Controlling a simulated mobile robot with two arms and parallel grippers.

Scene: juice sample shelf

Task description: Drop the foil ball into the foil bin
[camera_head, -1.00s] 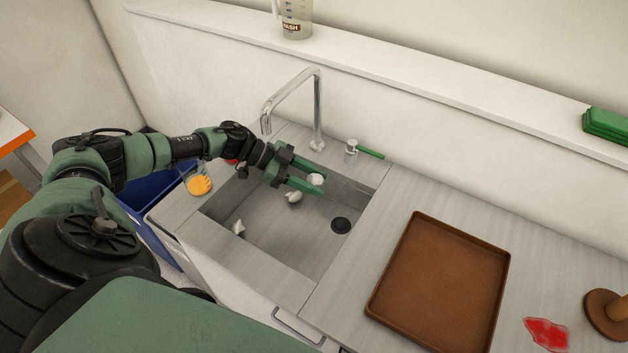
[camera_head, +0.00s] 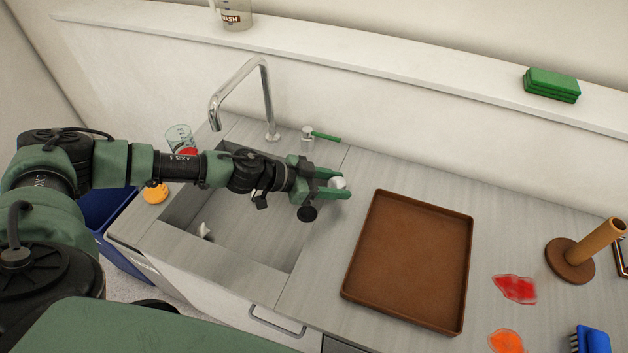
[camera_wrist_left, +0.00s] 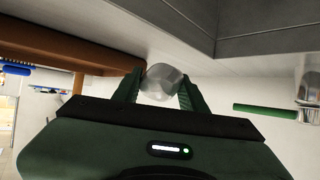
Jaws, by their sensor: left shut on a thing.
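The foil ball (camera_head: 338,183) is a small pale grey crumpled ball. My left gripper (camera_head: 340,184) is shut on it and holds it beside the right edge of the sink, left of the brown tray. In the left wrist view the foil ball (camera_wrist_left: 163,84) sits between the two green fingertips. A blue bin (camera_head: 112,214) stands on the floor at the left, partly hidden by my arm. I cannot tell whether it is the foil bin; no label shows. My right gripper is not in view.
The sink (camera_head: 235,250) holds a small white scrap (camera_head: 205,231). A tap (camera_head: 266,95) rises behind it. The brown tray (camera_head: 465,225) is empty. Red (camera_head: 515,289) and orange (camera_head: 506,341) patches and a wooden stand (camera_head: 570,261) are at right. A glass (camera_head: 180,139) stands behind my arm.

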